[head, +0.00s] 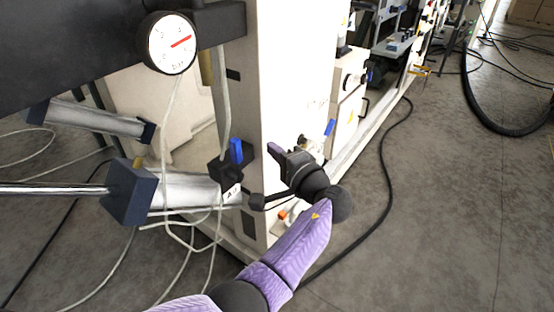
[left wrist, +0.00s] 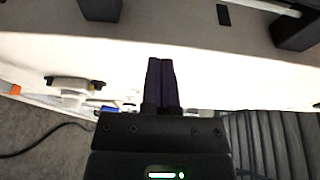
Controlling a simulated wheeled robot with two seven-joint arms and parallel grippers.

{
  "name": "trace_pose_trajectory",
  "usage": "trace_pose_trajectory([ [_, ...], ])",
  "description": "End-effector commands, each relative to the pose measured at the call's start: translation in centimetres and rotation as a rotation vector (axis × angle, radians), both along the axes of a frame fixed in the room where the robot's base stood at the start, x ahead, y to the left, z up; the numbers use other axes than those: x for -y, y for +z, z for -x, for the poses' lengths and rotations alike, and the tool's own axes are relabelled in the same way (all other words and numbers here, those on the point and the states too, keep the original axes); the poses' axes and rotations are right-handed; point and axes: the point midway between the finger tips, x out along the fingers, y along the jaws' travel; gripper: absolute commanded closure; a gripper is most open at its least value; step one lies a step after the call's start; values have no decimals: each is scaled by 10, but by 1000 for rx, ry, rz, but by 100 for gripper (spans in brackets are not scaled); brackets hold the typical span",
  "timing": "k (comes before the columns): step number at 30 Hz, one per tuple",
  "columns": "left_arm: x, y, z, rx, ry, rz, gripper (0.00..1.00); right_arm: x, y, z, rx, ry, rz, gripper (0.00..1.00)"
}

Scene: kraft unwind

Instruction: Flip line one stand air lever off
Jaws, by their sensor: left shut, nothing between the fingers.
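A blue lever (head: 236,151) stands upright on a black valve block (head: 230,172) near the corner of the white machine cabinet, below a round pressure gauge (head: 168,43). The gauge's red needle points up and right. My left gripper (head: 274,148) is just right of this lever in the picture, apart from it, with purple fingers shut and empty. In the left wrist view its fingers (left wrist: 160,84) are together against the pale machine panel. A second blue lever (head: 329,127) sits further along the cabinet. I cannot see which lever carries the line one label.
Silver cylinders with dark end blocks (head: 130,193) and loose pale hoses (head: 190,240) are at the left. The white cabinet (head: 285,70) rises behind my gripper. A black cable (head: 388,190) crosses the grey floor, which is largely clear at right.

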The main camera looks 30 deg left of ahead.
Motion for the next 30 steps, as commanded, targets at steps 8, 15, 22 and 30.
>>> trace_pose_trajectory([
  [8,-56,-7,-24,-3,2,0,100,-6,-25,12,-32,-5,-8,6],
  [15,-55,-1,12,1,-1,1,100,-9,-17,4,-14,-8,-12,6],
  [22,-55,-1,17,-3,-1,1,100,-7,-17,4,-14,-6,-10,6],
  [30,-55,0,19,5,-1,1,100,-3,-16,4,-13,-2,-4,6],
])
